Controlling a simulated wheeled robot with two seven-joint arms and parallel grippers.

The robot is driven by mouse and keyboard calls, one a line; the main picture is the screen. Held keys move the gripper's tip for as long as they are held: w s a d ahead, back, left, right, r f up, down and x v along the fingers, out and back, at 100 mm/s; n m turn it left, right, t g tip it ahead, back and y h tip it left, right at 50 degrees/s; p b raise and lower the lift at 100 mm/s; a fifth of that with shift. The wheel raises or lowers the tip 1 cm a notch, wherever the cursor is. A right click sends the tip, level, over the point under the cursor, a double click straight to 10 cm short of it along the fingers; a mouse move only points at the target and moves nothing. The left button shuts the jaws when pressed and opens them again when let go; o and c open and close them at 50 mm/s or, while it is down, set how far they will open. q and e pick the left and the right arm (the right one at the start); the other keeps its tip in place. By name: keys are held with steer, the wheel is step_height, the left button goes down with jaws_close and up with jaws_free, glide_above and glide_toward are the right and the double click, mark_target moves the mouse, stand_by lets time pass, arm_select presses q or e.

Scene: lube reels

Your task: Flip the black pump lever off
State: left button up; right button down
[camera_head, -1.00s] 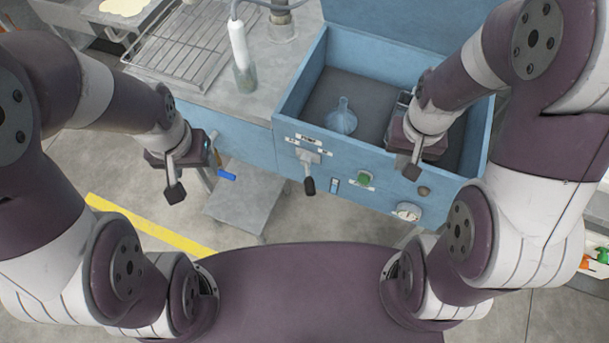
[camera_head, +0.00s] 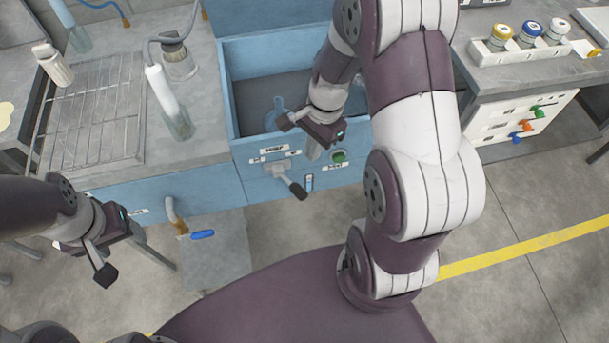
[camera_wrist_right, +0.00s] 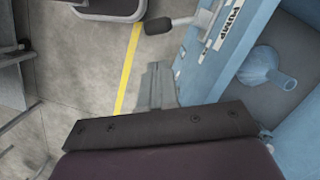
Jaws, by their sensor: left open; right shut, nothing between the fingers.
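The pump lever (camera_head: 298,189) has a black grip on a grey metal arm. It juts out and slants down to the right from the blue cabinet's front, under the PUMP label (camera_head: 274,149). In the right wrist view the black grip (camera_wrist_right: 158,26) is beyond the fingers, near the top. My right gripper (camera_head: 314,151) is shut and empty, above and to the right of the lever, in front of the panel's top edge. Its fingers (camera_wrist_right: 158,85) show together in the right wrist view, apart from the lever. My left gripper (camera_head: 104,264) is open and empty, low at the left.
A blue-handled valve (camera_head: 203,234) is at lower left. Bottles in a rack (camera_head: 478,47) stand at right.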

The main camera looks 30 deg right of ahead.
mark_target(291, 184)
step_height(291, 184, down, 10)
steer(key=a+b, duration=0.1)
steer(key=a, duration=0.1)
steer(key=shift+s, duration=0.3)
steer(key=shift+a+r, duration=0.15)
